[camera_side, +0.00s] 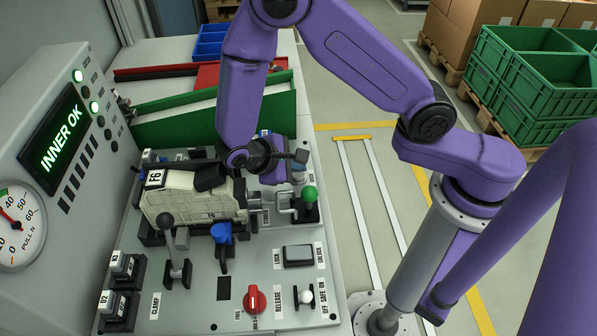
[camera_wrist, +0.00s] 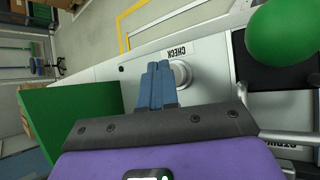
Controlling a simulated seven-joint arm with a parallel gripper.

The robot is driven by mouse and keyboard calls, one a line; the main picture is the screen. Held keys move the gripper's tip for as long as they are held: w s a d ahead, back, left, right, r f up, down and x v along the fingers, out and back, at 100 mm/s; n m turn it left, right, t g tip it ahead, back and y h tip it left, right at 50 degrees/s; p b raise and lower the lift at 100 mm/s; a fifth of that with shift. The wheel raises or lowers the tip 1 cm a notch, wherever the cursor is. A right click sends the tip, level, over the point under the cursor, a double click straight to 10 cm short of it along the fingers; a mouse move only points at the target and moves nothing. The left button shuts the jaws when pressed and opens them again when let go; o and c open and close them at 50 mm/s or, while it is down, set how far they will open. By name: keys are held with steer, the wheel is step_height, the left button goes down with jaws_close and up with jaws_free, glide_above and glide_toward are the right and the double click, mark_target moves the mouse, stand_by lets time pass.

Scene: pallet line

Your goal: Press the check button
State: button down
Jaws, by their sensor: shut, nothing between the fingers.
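The check button (camera_wrist: 181,74) is a pale round button in a light ring on the grey panel, beside the label CHECK (camera_wrist: 180,51) in the wrist view. My gripper (camera_wrist: 160,68) has its blue-grey fingers together and empty. The fingertips are just left of the button in the wrist view and overlap its left edge in the picture; I cannot tell whether they touch it. In the side view my gripper's purple body (camera_side: 274,170) is low over the far right part of the panel, behind the green-knobbed lever. The button is hard to make out there.
The green ball knob (camera_side: 310,194) of a lever stands close to the gripper. A beige part labelled F6 (camera_side: 190,198) sits in the fixture to the left. A green-walled tray (camera_side: 215,118) lies behind. The display (camera_side: 58,140) reads INNER OK. A red knob (camera_side: 255,300) is in front.

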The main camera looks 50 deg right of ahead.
mark_target(296, 175)
steer(key=shift+f, duration=0.45)
stand_by(0.4)
steer(key=shift+r, duration=0.95)
steer(key=shift+r, duration=2.5)
